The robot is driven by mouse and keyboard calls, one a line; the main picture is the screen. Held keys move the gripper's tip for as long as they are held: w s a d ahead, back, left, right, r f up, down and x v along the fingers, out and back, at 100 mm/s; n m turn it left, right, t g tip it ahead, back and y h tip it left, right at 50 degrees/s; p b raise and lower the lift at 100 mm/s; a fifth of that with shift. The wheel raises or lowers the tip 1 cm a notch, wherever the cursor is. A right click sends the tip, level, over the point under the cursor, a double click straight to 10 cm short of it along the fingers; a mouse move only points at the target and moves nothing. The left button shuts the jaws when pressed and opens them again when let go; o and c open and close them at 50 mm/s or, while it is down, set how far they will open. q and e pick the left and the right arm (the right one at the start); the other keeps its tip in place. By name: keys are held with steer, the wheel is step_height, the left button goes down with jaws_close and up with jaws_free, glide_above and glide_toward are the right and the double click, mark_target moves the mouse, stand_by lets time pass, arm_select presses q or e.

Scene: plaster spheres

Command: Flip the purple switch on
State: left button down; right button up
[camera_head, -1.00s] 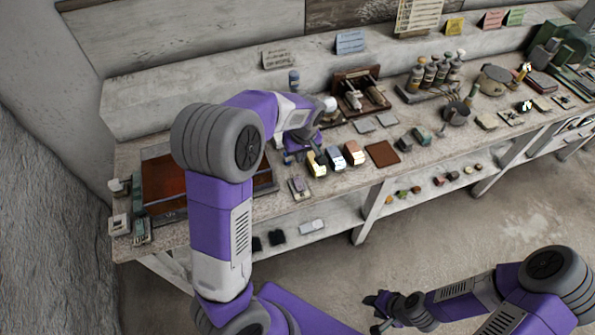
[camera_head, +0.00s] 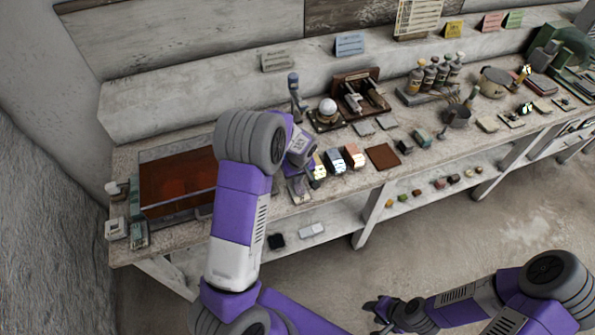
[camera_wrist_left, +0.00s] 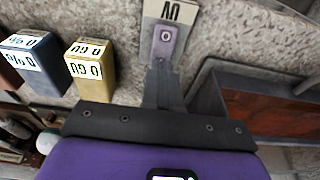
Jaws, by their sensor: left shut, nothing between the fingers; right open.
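The purple switch (camera_wrist_left: 165,41) is a small pale-purple rocker marked "O" on a light plate (camera_wrist_left: 171,11) with a dark letter. In the head view its plate (camera_head: 299,195) lies near the bench's front edge, partly hidden by my left gripper. My left gripper (camera_wrist_left: 161,68) is shut and empty, pointing at the switch, with its fingertips at the rocker's near end. I cannot tell whether they touch it. My right gripper (camera_head: 379,313) is open and empty, low in front of the bench, away from the switch.
Blue (camera_wrist_left: 34,60) and yellow (camera_wrist_left: 91,64) labelled blocks stand close beside the switch, with a reddish one beyond. A dark-framed red-brown tray (camera_head: 176,178) lies on its other side. A white ball on a stand (camera_head: 327,108) and a wooden rack (camera_head: 360,92) stand farther back.

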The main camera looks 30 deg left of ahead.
arm_select(q)
steer(key=shift+f, duration=0.4)
steer(key=shift+w+a+f+g+p, duration=0.15)
steer(key=shift+a+f+g+p, duration=0.05)
steer(key=shift+a+g+p, duration=0.1)
steer(key=shift+d+f+h, duration=0.1)
steer(key=shift+h, duration=0.2)
steer(key=shift+s+d, duration=0.2)
steer(key=shift+s+d+r, duration=0.2)
steer(key=shift+s+d, duration=0.2)
steer(key=shift+d, duration=0.1)
steer(key=shift+a, duration=0.1)
